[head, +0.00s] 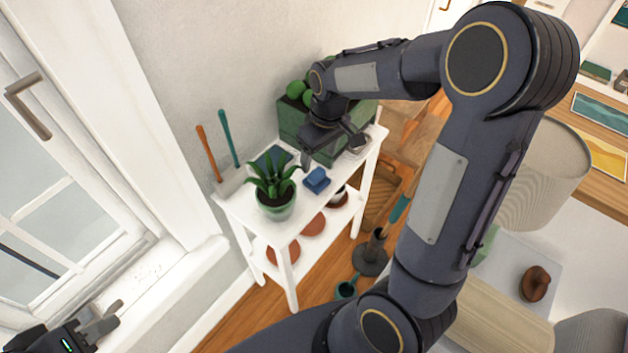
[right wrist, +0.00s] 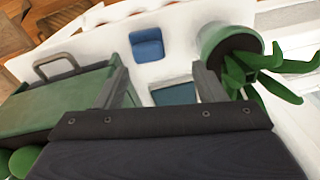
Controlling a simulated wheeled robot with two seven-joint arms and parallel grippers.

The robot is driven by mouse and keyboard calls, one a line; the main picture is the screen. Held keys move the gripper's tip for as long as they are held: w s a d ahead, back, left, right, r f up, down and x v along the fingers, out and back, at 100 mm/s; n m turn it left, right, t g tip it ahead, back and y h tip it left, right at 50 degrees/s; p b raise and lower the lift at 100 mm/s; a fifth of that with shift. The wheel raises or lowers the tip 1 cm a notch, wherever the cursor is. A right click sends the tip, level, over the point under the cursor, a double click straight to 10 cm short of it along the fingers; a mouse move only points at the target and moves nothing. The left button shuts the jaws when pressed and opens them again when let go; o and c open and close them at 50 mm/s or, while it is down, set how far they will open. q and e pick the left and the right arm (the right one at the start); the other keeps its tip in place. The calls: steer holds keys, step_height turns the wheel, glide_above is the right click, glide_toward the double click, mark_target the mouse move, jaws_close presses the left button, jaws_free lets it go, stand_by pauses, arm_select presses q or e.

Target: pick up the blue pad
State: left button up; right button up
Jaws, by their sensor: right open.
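The blue pad (head: 316,180) lies on the white shelf's top, between the potted plant and the green planter. In the right wrist view the blue pad (right wrist: 147,45) lies beyond the fingertips, near the shelf edge. My right gripper (head: 332,153) is open and empty above the shelf top, behind the pad in the head view. Its two fingers (right wrist: 157,68) are spread apart in the right wrist view, and neither touches the pad. My left gripper (head: 108,316) is at the bottom left by the window sill, away from the shelf; its jaw opening is unclear.
A spiky plant in a green pot (head: 276,204) stands close to the pad. A green planter (head: 291,119) with round plants stands behind. A flat dark teal item (right wrist: 174,93) lies between my right fingers. The white shelf (head: 237,208) stands against the wall, below two leaning tools.

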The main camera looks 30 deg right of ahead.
mark_target(315, 171)
steer(key=shift+n+g+h, duration=0.4)
steer(key=shift+n+h, duration=0.1)
steer(key=w+f, duration=0.2)
steer(key=f, duration=0.2)
steer(key=shift+w+d, duration=0.3)
steer(key=shift+w, duration=0.1)
step_height(315, 171, down, 8)
steer(key=shift+w+r, duration=0.15)
steer(key=shift+r, duration=0.05)
steer(key=shift+c, duration=0.4)
steer(key=c, duration=0.7)
steer(key=shift+o, duration=0.2)
